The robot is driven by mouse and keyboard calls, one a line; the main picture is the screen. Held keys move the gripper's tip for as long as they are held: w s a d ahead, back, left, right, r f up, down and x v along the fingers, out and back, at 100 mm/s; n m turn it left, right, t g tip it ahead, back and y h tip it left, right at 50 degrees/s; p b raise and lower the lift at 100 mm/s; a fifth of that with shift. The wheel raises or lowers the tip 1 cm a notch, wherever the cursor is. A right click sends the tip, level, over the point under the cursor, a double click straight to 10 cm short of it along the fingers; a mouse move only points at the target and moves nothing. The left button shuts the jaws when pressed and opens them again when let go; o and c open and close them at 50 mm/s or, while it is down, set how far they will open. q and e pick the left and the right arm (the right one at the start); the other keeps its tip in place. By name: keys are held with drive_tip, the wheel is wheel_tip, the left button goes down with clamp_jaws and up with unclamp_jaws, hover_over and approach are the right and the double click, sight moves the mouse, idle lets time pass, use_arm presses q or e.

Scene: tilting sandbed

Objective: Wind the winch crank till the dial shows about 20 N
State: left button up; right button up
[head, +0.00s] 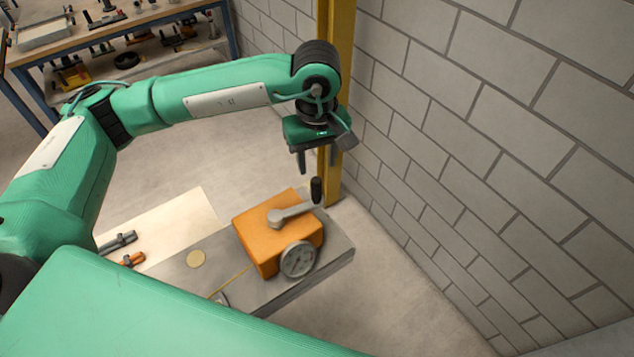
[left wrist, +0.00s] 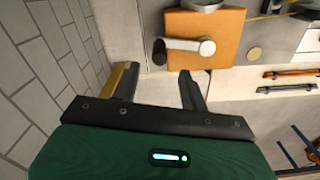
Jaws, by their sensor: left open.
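The orange winch box (head: 262,235) stands on a grey slab, with a grey crank arm (head: 290,215) on top. The crank's black upright knob (head: 316,188) is at the arm's far right end. A round dial (head: 298,259) is on the box's near face; its reading is too small to tell. My left gripper (head: 308,160) is open and empty, above and apart from the crank knob. In the left wrist view, the open fingers (left wrist: 158,88) point toward the crank (left wrist: 190,46), with the black knob (left wrist: 159,51) ahead of them. My right gripper is not in view.
A yellow post (head: 336,100) and a block wall (head: 480,130) stand close behind and to the right of the winch. Clamp-like tools (head: 120,242) lie on the left of the slab's pale board. A workbench (head: 110,35) stands at the back left.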

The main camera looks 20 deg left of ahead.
sight(317, 194)
use_arm(q)
wheel_tip(317, 194, down, 4)
drive_tip(key=shift+s+a+r+p, duration=0.1)
drive_tip(key=shift+r+p, duration=0.15)
drive_tip(key=shift+p, duration=0.5)
wheel_tip(317, 194, down, 7)
drive_tip(key=p, duration=0.2)
drive_tip(key=shift+f+p, duration=0.1)
drive_tip(key=shift+p, duration=0.2)
drive_tip(key=shift+f, duration=0.55)
clamp_jaws()
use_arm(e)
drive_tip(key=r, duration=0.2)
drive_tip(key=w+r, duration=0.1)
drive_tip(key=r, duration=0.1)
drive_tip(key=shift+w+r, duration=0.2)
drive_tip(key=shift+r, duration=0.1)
